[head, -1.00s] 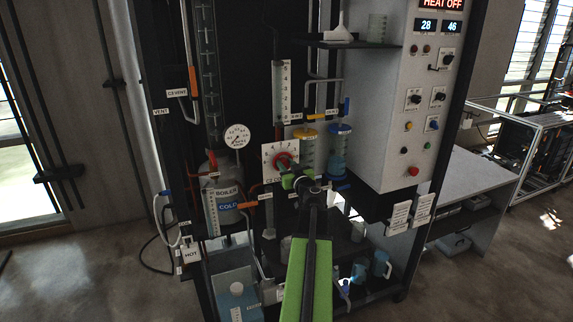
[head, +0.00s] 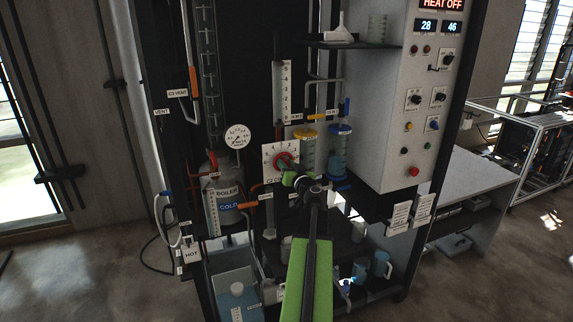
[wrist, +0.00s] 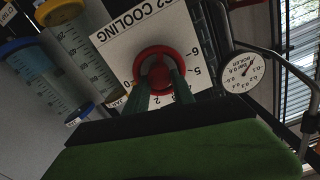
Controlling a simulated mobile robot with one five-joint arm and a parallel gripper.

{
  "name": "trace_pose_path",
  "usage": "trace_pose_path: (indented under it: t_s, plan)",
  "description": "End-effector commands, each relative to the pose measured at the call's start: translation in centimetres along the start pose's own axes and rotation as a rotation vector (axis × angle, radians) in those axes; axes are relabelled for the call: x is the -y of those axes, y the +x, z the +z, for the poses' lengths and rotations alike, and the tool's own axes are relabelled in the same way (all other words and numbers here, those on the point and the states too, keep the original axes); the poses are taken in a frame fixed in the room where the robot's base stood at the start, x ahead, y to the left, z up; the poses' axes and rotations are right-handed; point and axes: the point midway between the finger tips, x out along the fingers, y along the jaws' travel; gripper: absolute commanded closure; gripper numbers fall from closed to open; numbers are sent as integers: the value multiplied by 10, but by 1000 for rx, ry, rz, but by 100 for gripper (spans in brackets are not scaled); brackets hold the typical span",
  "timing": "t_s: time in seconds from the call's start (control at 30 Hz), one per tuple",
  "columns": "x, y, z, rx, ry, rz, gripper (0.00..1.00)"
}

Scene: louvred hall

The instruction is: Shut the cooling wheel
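The cooling wheel (head: 281,158) is a red ring on a white, numbered dial plate (head: 269,152) in the middle of the rig. In the wrist view the wheel (wrist: 160,56) faces me, and its plate (wrist: 116,52) reads "C2 COOLING", upside down. My gripper (head: 290,172) is right in front of the wheel. In the wrist view the two green fingers (wrist: 161,88) reach over the wheel's lower part, one on each side of its hub, with a gap between them. Whether they press on the wheel is unclear; they hide part of it and of the scale.
A round boiler gauge (head: 237,136) and the boiler (head: 222,183) stand left of the wheel. Two measuring cylinders, one yellow-topped (head: 307,152) and one blue-topped (head: 339,153), stand close on the right. The control panel (head: 400,130) juts out further right. Open floor lies at the left.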

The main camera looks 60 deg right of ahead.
Motion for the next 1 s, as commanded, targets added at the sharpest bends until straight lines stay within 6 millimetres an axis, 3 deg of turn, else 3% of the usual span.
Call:
trace_pose_path:
  t_s: [0.03, 0.17, 0.63, 1.0]
  plan:
    - [1, 10, -6, -11, 19, -1, 45]
    - [2, 2, -6, -11, 18, 0, 45]
    - [1, -65, -2, -8, 14, -1, 45]
    - [2, -69, -1, -7, 13, -2, 45]
